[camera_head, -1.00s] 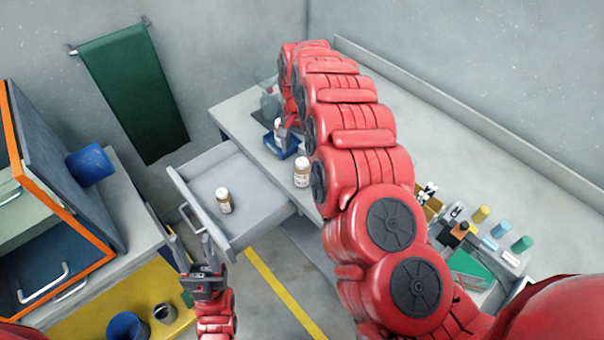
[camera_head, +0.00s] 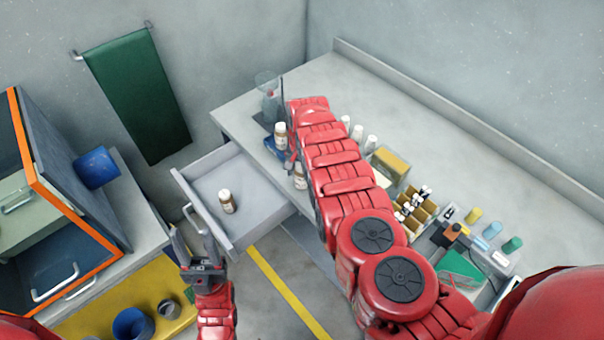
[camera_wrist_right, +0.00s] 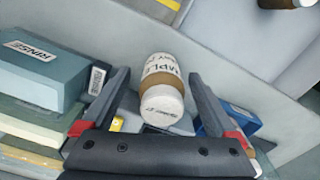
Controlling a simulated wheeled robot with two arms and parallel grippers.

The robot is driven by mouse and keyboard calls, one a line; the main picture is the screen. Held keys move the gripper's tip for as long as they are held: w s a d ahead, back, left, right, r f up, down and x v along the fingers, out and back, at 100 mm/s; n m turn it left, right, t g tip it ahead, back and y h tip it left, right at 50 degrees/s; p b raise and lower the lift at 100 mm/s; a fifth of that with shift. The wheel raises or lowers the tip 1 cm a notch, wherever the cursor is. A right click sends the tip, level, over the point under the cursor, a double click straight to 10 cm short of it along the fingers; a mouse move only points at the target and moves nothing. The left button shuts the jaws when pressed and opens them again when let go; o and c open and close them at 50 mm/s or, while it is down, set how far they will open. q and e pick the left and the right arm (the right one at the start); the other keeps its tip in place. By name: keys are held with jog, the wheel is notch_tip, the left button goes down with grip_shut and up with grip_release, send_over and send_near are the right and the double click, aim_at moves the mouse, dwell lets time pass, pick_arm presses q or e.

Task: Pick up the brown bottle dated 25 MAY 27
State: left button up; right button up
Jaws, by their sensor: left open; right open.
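Three bottles with white caps and pale labels show in the head view. One brown bottle (camera_head: 228,201) stands in the open drawer (camera_head: 262,192). Another (camera_head: 280,136) stands on a blue tray (camera_head: 277,150). A third (camera_head: 300,177) is near the bench's front edge, partly covered by my right arm. In the right wrist view a bottle with a brown band (camera_wrist_right: 162,95) lies between the spread fingers of my right gripper (camera_wrist_right: 158,78), which is open; I cannot tell whether they touch. Its dates are too small to read.
A grey box marked RINSE (camera_wrist_right: 40,70) is left of the right gripper. Several white bottles (camera_head: 370,143), a vial rack (camera_head: 415,210) and coloured-capped items (camera_head: 492,230) stand along the bench. A cabinet with an orange edge (camera_head: 75,215) is at left.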

jog(key=shift+w+a+f, duration=0.1)
jog(key=shift+f, duration=0.2)
jog(key=c, duration=1.5)
jog(key=shift+o, duration=0.2)
jog(key=shift+r, duration=0.15)
